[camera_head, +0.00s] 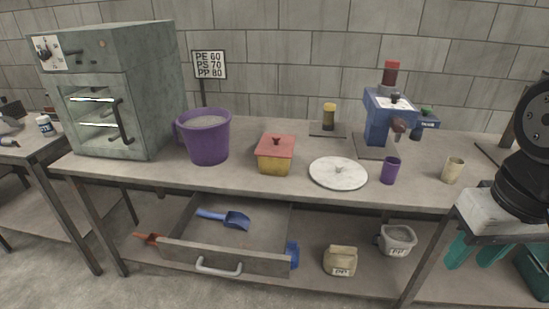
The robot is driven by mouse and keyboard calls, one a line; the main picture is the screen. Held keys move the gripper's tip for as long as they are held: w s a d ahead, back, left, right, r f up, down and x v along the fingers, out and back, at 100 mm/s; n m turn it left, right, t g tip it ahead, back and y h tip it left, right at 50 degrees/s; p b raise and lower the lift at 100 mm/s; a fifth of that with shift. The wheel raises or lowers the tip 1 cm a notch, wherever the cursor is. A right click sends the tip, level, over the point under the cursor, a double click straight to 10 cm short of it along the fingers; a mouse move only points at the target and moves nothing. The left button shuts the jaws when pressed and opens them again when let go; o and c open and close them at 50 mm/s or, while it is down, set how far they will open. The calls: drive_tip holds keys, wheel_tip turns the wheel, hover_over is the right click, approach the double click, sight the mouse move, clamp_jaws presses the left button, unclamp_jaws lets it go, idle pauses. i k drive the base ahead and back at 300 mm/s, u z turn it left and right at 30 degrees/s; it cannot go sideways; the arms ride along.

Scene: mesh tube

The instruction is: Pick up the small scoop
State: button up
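A blue scoop (225,217) lies in the open drawer (217,256) under the bench, its handle to the left and its bowl to the right. A red-orange scoop-like thing (148,238) lies on the lower shelf left of the drawer, partly hidden by it. A blue object (292,254) shows at the drawer's right end; its shape is mostly hidden. My gripper (466,265) is at the lower right, far from the drawer. Its teal fingers point down, stand apart and hold nothing visible.
The bench top (260,187) bears an oven (115,85), purple bucket (205,138), red-lidded yellow box (275,155), white disc (338,173), blue machine (388,118) and cups. A beige bag (340,261) and grey tub (397,240) stand on the lower shelf. The bench edge overhangs the drawer's back.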

sight(237, 220)
drive_tip(key=z, duration=1.05)
drive_tip(key=i, duration=1.2)
drive_tip(key=u, duration=3.05)
drive_tip(key=i, duration=0.5)
